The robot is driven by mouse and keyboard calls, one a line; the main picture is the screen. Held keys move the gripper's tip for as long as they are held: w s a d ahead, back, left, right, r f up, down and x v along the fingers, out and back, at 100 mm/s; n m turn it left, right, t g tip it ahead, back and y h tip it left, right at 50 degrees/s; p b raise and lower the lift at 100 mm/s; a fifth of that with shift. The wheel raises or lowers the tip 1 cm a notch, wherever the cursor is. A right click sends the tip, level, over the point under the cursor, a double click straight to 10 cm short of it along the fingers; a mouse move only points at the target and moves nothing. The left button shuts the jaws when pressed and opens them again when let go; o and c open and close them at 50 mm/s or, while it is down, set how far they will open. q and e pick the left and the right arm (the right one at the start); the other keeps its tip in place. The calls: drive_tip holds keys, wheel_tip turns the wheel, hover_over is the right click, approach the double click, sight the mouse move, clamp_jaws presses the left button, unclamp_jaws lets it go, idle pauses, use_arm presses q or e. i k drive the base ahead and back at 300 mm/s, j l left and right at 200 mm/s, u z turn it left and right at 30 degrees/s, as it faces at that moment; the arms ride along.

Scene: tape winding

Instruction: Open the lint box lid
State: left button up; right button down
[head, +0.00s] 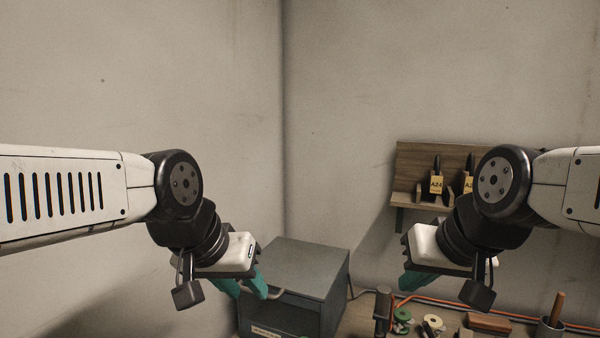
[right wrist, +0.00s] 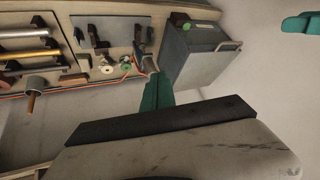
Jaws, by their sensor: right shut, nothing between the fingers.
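The lint box appears to be the grey metal box (head: 310,262) at the lower middle of the head view. Its flat top looks down, and a pale bar handle (head: 276,294) is at its front left. A yellowish label on its front is too small to read. The box also shows in the right wrist view (right wrist: 192,62). My left gripper (head: 243,291) has its teal fingers spread in front of the box's left side, near the handle; contact cannot be told. My right gripper (head: 408,286) is shut and empty, right of the box; its teal fingers show in the right wrist view (right wrist: 157,93).
A wooden wall shelf (head: 412,168) holds yellow-tagged items behind my right arm. Green and white rolls (head: 432,324), a brown block (head: 488,323), a cup (head: 551,327) and an orange cable (head: 455,306) lie right of the box. A dark upright post (head: 383,310) stands close beside it.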

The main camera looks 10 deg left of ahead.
sight(302, 268)
drive_tip(key=k+j+z, duration=0.5)
drive_tip(key=k+j, duration=0.2)
drive_tip(key=k, duration=0.05)
